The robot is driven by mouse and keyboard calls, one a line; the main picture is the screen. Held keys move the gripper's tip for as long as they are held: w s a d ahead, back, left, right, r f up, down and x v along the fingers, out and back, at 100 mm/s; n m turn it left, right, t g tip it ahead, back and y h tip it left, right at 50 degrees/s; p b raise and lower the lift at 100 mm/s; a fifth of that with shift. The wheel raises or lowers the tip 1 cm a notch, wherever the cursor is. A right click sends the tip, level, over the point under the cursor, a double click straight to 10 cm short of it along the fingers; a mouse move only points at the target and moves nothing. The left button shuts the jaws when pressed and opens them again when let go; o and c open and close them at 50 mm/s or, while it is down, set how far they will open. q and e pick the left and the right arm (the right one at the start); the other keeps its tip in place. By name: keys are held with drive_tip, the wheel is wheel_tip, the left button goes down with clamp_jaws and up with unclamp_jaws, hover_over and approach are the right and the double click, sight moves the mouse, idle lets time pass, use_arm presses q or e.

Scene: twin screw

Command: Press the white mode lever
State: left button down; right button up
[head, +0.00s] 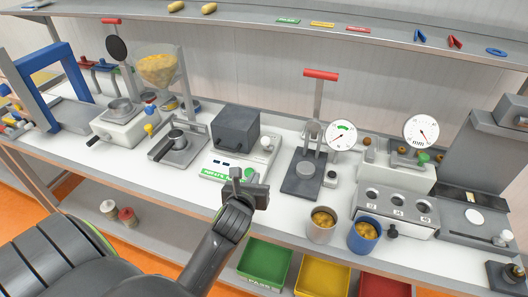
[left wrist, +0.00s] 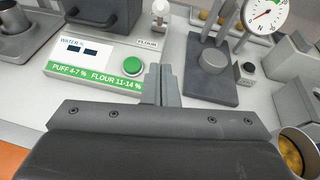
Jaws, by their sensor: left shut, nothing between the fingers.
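The white mode lever (head: 267,144) stands at the right rear of a white meter with a dark grey block (head: 236,128) on it. In the left wrist view the lever (left wrist: 160,13) shows at the top edge, partly cut off, behind a "FLOUR" label (left wrist: 147,43). My left gripper (head: 237,175) is shut and empty over the meter's front edge, apart from the lever and nearer to me. In the left wrist view its fingertips (left wrist: 162,70) are together, just right of a round green button (left wrist: 133,66).
A press stand (head: 303,172) with a red handle is right of the meter. A steel cup (head: 321,228) and a blue cup (head: 364,236) stand near the front edge. Coloured bins (head: 264,263) sit below.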

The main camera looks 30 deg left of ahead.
sight(267, 144)
use_arm(q)
drive_tip(key=p+x, duration=0.1)
drive_tip(key=x, duration=0.9)
drive_tip(key=shift+w, duration=0.1)
drive_tip(key=shift+w+a+r+p, duration=0.25)
drive_tip(key=shift+w+r+p, duration=0.15)
drive_tip(key=shift+w, duration=0.1)
drive_tip(key=shift+w+a+r+p, duration=0.25)
drive_tip(key=shift+w+r+p, duration=0.1)
drive_tip(key=shift+w, duration=0.15)
drive_tip(key=shift+w+a+r, duration=0.15)
drive_tip(key=shift+w+a, duration=0.1)
drive_tip(key=shift+w, duration=0.35)
